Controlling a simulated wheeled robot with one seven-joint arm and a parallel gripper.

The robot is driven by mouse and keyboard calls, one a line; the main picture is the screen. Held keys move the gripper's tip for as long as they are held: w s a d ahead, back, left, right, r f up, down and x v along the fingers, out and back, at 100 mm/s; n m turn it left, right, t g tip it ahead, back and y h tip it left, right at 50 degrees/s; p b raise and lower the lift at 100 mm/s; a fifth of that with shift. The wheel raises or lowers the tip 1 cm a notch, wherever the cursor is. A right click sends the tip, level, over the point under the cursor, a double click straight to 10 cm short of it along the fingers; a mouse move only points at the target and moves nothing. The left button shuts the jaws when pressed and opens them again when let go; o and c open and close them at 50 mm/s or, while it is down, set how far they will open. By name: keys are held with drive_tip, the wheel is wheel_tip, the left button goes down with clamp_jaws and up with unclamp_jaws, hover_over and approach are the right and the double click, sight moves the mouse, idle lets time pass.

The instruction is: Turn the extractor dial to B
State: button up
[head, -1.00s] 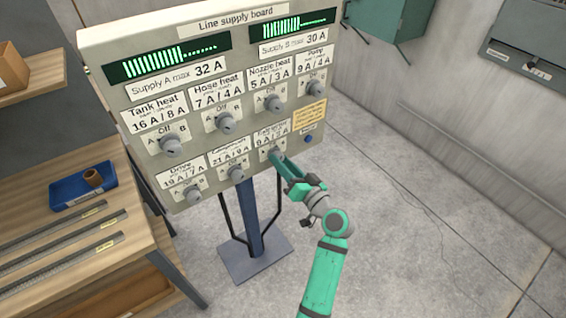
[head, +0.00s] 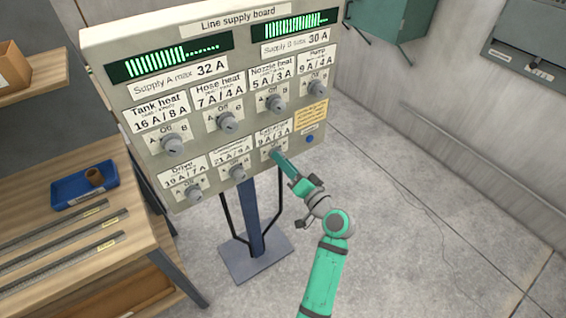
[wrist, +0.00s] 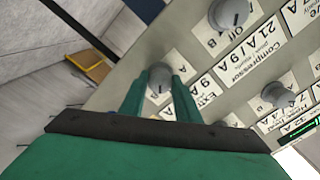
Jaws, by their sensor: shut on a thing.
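The extractor dial is the grey knob at the lower right of the line supply board (head: 218,108). In the head view my gripper (head: 277,157) covers most of it. In the wrist view the dial (wrist: 159,77) sits between my two green fingers, which are shut on it. A dark pointer mark shows on its face, toward the bottom of the wrist picture. The extractor label (head: 274,136) is just above the gripper.
The compressor dial (head: 238,172) is close to the left of my gripper, and the drive dial (head: 194,192) is farther left. A row of larger dials is above, including the nozzle heat dial (head: 275,103). A shelf with a blue tray (head: 70,190) is at the left.

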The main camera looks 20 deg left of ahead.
drive_tip(key=shift+s, duration=0.1)
drive_tip(key=o, duration=1)
drive_tip(key=shift+o, duration=0.2)
drive_tip(key=shift+d, duration=0.1)
drive_tip(key=v, duration=1)
drive_tip(key=shift+d, duration=0.25)
drive_tip(key=shift+s+d, duration=0.1)
drive_tip(key=shift+s, duration=0.1)
